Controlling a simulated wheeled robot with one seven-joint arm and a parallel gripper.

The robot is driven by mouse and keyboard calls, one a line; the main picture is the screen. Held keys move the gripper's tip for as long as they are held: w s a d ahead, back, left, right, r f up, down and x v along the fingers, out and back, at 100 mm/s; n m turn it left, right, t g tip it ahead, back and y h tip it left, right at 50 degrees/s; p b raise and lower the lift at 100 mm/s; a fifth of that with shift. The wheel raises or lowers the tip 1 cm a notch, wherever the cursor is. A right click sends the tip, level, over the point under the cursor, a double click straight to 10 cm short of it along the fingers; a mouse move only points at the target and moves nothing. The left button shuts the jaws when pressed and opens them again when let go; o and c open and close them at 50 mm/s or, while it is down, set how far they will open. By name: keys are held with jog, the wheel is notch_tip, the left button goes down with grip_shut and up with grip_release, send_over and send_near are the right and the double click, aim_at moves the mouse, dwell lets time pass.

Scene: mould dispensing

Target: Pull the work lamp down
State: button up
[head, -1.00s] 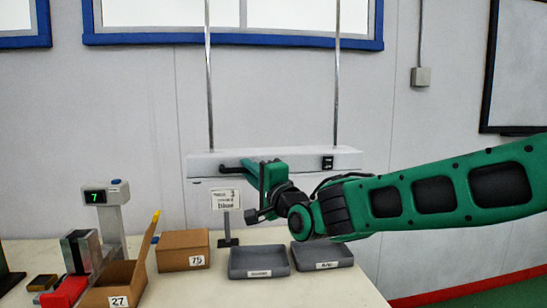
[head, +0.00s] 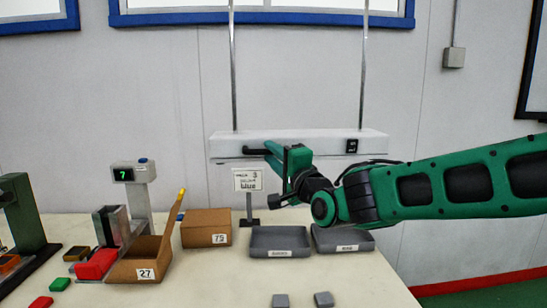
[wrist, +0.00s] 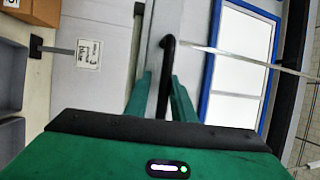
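The work lamp (head: 320,146) is a long white bar hanging level on two upright metal rods above the back of the table. A black handle (head: 256,151) sticks out at its left front. My gripper (head: 276,154) is at this handle, with its green fingers pointing toward the lamp. In the wrist view, the black hooked handle (wrist: 167,55) runs between the two fingers of my gripper (wrist: 163,92). A gap seems to show beside the handle, so the fingers look open around it. The far fingertip is partly hidden in the head view.
Below the lamp stand a small sign (head: 247,180) on a post and two grey trays (head: 279,255) (head: 342,251). To the left are a cardboard box (head: 206,240), an open box (head: 140,272) and a scale display (head: 133,172). Two small grey blocks (head: 280,300) (head: 323,299) lie at the front.

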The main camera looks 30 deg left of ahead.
dwell(0.3)
jog(key=v, duration=1)
jog(key=shift+d, duration=0.35)
jog(key=shift+f, duration=0.15)
